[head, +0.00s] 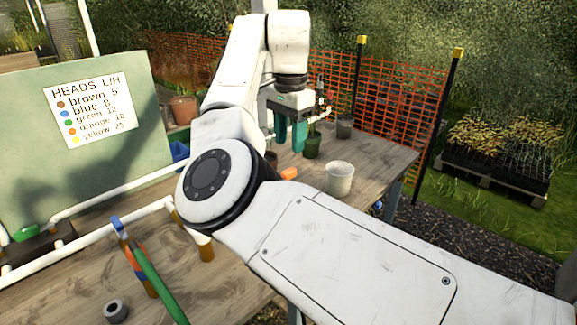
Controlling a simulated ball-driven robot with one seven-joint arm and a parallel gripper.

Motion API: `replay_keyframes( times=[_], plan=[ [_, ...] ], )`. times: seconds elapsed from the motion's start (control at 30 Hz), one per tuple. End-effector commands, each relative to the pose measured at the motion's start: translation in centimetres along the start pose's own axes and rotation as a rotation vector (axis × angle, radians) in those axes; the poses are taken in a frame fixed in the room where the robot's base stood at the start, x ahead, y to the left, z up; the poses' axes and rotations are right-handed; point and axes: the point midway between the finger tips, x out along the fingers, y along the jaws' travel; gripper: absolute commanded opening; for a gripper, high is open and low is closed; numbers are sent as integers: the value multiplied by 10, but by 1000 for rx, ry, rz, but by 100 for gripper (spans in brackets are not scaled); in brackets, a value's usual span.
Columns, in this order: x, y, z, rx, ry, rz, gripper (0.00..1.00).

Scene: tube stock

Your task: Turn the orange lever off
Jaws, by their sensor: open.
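A small orange piece (289,173), which looks like the orange lever, shows just above my forearm on the table. Its lower part and whatever it is mounted on are hidden by my arm, so I cannot tell its full angle. My gripper (290,146) points down with two teal fingers apart, and nothing shows between them. It is above and behind the orange piece in the picture, apart from it as far as I can see.
A dark green pot (312,146) stands close right of the fingers, and a white pot (339,178) is nearer. White pipes (100,236) and a green lever (26,232) are at left. An orange mesh fence (395,100) is behind.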

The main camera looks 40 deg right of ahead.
Motion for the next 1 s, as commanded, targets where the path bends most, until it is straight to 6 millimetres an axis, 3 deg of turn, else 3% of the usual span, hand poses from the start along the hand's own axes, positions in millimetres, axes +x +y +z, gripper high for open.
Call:
replay_keyframes(
  times=[0.1,0.4,0.83,1.0],
  plan=[
    [26,1,-1,1,3,4,45],
    [66,0,0,0,1,0,45],
    [76,0,0,0,2,0,45],
    [76,0,0,0,2,-1,29]
  ],
)
